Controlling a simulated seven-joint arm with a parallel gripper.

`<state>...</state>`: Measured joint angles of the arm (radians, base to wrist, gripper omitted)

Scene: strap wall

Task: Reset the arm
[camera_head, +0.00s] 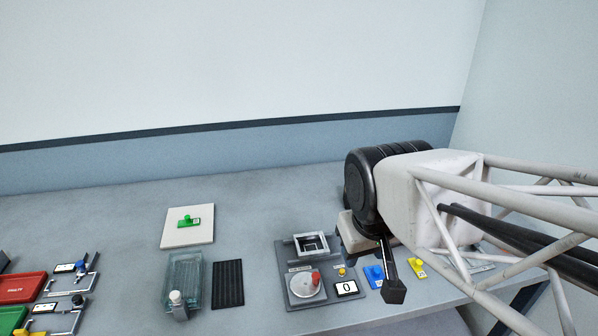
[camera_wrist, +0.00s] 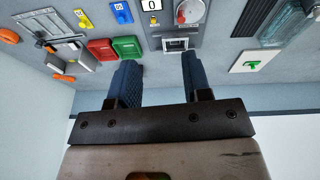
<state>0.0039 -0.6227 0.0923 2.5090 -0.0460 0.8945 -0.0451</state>
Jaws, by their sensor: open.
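My gripper (camera_wrist: 159,62) is open in the wrist view, with its two dark blue fingers apart and nothing between them. In the head view my arm comes in from the right, and the gripper end hangs over the right part of the table, partly hidden by the arm itself. The grey tester panel (camera_head: 293,303), with a red knob and a display reading 0, lies just left of it. The panel also shows beyond the fingers in the wrist view (camera_wrist: 167,28).
A blue block (camera_head: 374,275) and yellow block (camera_head: 417,267) lie near my arm. A white board with a green piece (camera_head: 190,218), a clear container (camera_head: 184,277) and a black mat (camera_head: 228,284) are mid-table. A red tray (camera_head: 22,287) is far left. The back is bare.

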